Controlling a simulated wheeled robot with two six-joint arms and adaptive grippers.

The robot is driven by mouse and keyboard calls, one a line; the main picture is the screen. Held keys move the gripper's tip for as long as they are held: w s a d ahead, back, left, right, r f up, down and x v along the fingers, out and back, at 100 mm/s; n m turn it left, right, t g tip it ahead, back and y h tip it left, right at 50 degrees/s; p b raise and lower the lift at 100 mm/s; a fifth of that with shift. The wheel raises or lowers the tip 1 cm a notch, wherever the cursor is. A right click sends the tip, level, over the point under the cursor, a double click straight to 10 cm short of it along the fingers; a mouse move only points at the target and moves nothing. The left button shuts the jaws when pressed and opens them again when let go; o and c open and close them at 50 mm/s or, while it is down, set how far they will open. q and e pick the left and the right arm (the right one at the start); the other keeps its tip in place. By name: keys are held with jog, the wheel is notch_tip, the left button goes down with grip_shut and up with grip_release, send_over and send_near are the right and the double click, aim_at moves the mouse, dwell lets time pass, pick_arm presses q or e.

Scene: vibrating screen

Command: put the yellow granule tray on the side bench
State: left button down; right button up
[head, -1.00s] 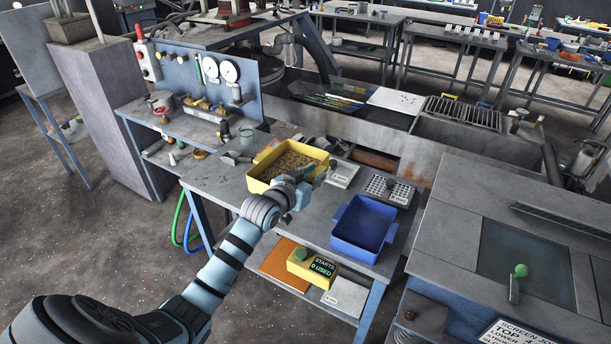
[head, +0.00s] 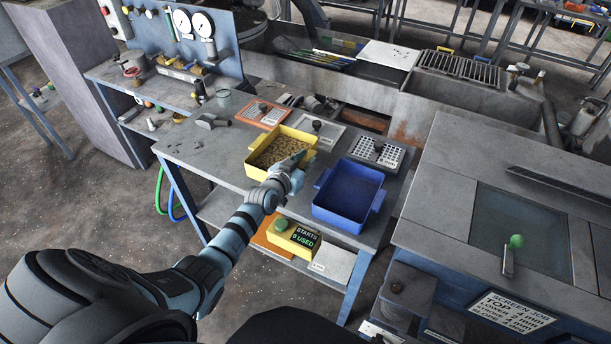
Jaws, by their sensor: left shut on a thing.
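The yellow granule tray (head: 258,169) holds tan granules (head: 278,150) and is over the grey bench (head: 222,150), left of the blue tray. My left gripper (head: 290,168) is shut on the yellow tray at its near right side. I cannot tell whether the tray touches the bench top. The gripper's fingers are partly hidden by its own wrist. My right gripper is not in view.
A blue empty tray (head: 349,190) stands close on the right. Perforated plates (head: 377,152) and an orange-framed plate (head: 263,114) lie behind. A yellow box with a green button (head: 293,237) is on the lower shelf. The bench's left part is mostly clear.

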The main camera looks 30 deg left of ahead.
pick_arm(q)
jog(key=f+b, duration=0.1)
jog(key=f, duration=0.1)
jog(key=w+f+b, duration=0.1)
jog(key=f, duration=0.1)
jog(key=shift+d+f, duration=0.15)
jog(key=shift+f, duration=0.15)
jog(key=shift+s+r, duration=0.5)
jog(key=shift+s, duration=0.1)
jog(key=shift+f, duration=0.1)
jog(key=c, duration=1.9)
grip_release()
jog(key=shift+f+b, duration=0.25)
jog(key=shift+b, duration=0.05)
jog(key=o, duration=0.5)
jog(key=shift+w, duration=0.25)
jog(key=shift+c, duration=0.2)
jog(key=shift+s+r, duration=0.1)
